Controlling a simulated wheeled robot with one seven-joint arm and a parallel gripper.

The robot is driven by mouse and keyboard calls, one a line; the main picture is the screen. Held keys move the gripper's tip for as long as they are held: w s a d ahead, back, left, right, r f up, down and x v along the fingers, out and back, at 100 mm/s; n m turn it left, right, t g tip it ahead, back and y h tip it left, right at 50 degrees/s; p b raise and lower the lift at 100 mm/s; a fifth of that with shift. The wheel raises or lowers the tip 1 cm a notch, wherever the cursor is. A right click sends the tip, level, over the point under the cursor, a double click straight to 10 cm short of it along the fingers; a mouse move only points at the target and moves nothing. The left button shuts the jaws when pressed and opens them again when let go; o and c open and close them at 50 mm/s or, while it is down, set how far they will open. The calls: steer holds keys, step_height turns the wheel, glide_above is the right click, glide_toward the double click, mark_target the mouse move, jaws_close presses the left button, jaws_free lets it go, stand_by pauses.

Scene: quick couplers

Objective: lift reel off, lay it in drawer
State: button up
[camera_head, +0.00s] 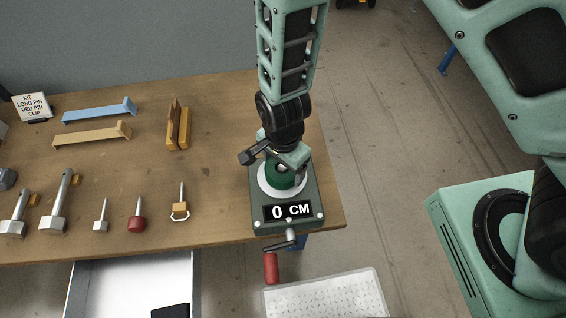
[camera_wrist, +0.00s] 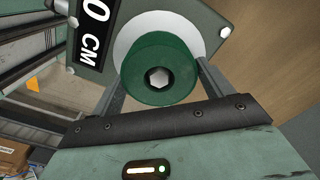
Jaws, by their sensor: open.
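The green reel (camera_head: 283,178) sits on a white disc on top of the dark green winder box (camera_head: 287,224), whose display reads 0 CM. In the wrist view the reel (camera_wrist: 158,72) shows its hexagonal centre, in front of the white disc. My gripper (camera_head: 277,160) is right above the reel, with a finger to each side of it. The fingers (camera_wrist: 160,88) are open around the reel; I cannot tell whether they touch it. The drawer (camera_head: 135,285) is open below the table's front edge, with a black item (camera_head: 171,311) inside.
The winder's crank has a red handle (camera_head: 271,268) hanging past the table edge. Several pins (camera_head: 137,214) stand on the wooden table (camera_head: 215,170) to the left, with blue and tan brackets (camera_head: 95,134) behind. A white perforated tray (camera_head: 330,297) lies below at the front.

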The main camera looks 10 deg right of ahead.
steer(key=shift+f, duration=0.2)
steer(key=c, duration=1.2)
steer(key=shift+o, duration=0.2)
steer(key=shift+r+p, duration=2.4)
steer(key=shift+r, duration=0.4)
steer(key=shift+r, duration=0.1)
step_height(320, 180, up, 4)
steer(key=p, duration=0.3)
steer(key=shift+p, duration=0.3)
